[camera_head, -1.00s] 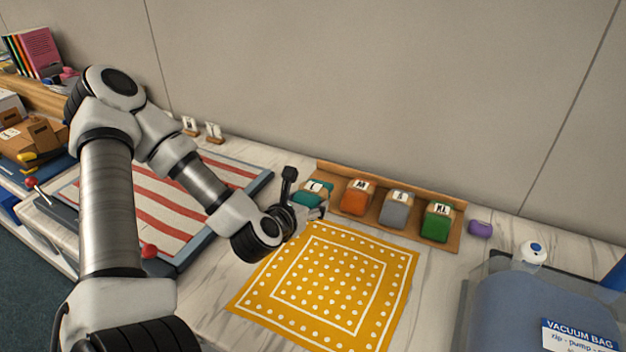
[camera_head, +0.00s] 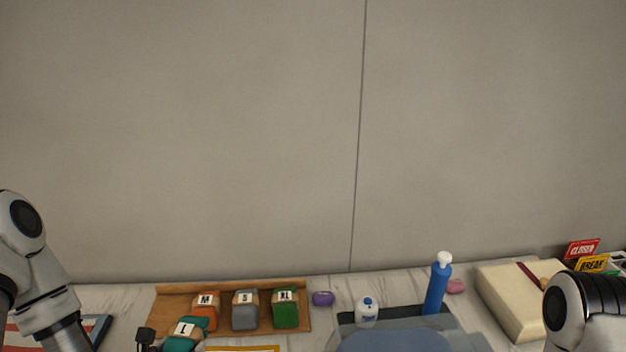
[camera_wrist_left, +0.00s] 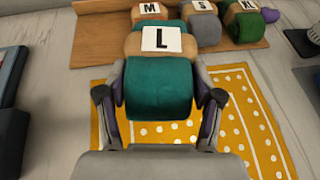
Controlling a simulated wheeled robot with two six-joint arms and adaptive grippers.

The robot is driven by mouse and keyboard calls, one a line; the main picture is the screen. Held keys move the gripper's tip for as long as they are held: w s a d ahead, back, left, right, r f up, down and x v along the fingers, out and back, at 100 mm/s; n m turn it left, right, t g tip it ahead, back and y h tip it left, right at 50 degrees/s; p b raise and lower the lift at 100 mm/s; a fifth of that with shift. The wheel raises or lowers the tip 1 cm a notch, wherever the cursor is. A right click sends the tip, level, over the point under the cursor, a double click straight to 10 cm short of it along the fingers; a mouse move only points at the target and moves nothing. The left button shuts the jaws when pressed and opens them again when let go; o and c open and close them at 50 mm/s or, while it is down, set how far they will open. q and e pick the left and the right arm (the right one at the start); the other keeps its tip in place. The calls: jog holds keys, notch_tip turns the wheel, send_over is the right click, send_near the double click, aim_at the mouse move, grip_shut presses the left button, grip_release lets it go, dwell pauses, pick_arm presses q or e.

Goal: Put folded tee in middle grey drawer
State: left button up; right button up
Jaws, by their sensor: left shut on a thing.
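A rolled teal tee with an "L" label (camera_wrist_left: 160,88) is between the fingers of my left gripper (camera_wrist_left: 160,105), which is shut on it above the yellow dotted cloth. The same teal tee (camera_head: 184,336) shows at the bottom of the head view, with my left gripper mostly cut off by the lower edge. Orange "M" (camera_head: 206,312), grey "S" (camera_head: 245,311) and green "XL" (camera_head: 286,309) rolls sit in the wooden tray (camera_head: 175,289). No grey drawer shows. Part of my right arm is at the lower right; its gripper is not in view.
A cream box (camera_head: 510,300) and small signs (camera_head: 583,250) are farther right. The wall stands behind.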

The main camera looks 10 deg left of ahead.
pick_arm(q)
jog(key=d+m+h, duration=0.2)
jog(key=d, duration=0.3)
jog(key=d+m+g+h, duration=0.1)
jog(key=d+m+h, duration=0.1)
jog(key=d, duration=0.4)
jog(key=d+m+h, duration=0.3)
jog(key=d+h, duration=0.1)
jog(key=d, duration=0.1)
jog(key=shift+w+d+r+g, duration=0.1)
jog(key=shift+w+d+g, duration=0.2)
jog(key=shift+d, duration=0.05)
jog(key=shift+a, duration=0.2)
jog(key=shift+d, duration=0.1)
